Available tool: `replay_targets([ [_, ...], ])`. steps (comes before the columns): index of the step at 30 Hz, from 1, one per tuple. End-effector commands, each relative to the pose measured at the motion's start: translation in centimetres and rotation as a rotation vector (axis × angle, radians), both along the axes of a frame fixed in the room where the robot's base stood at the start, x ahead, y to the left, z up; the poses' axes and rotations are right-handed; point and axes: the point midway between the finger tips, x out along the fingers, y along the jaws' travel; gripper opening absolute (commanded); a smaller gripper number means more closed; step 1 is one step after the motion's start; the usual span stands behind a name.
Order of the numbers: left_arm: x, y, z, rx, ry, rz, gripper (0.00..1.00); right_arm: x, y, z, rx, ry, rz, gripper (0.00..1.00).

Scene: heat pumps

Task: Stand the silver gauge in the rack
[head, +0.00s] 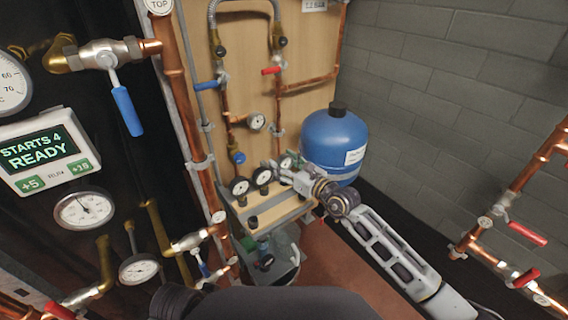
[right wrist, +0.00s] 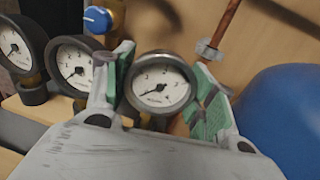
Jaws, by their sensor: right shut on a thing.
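The silver gauge (right wrist: 158,84), with a grey rim and white dial, sits between the green-padded fingers of my right gripper (right wrist: 165,92). The gripper is shut on it, and the dial faces the wrist camera. In the head view this gauge (head: 286,161) is at the right end of a row, beside two dark-rimmed gauges, one at the left (head: 239,186) and one in the middle (head: 262,176). The row is at the rack (head: 268,216), a pale wooden shelf with a grey front. My gripper hides the silver gauge's lower end, so I cannot tell whether it touches the rack. My left gripper is not in view.
A blue tank (head: 330,140) stands close behind and right of my right gripper. Copper pipes (head: 279,105) with valves run up the wooden panel behind the rack. A dark cup-like fitting (head: 252,222) is at the shelf front. A clear bucket (head: 285,252) is below.

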Motion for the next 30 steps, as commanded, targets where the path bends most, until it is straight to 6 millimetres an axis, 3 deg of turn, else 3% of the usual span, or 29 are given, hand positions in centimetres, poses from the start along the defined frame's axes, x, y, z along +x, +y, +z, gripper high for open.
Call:
replay_targets([
  [30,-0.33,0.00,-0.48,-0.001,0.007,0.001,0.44,-0.01,0.02,-0.63,0.001,0.000,0.000,0.22],
])
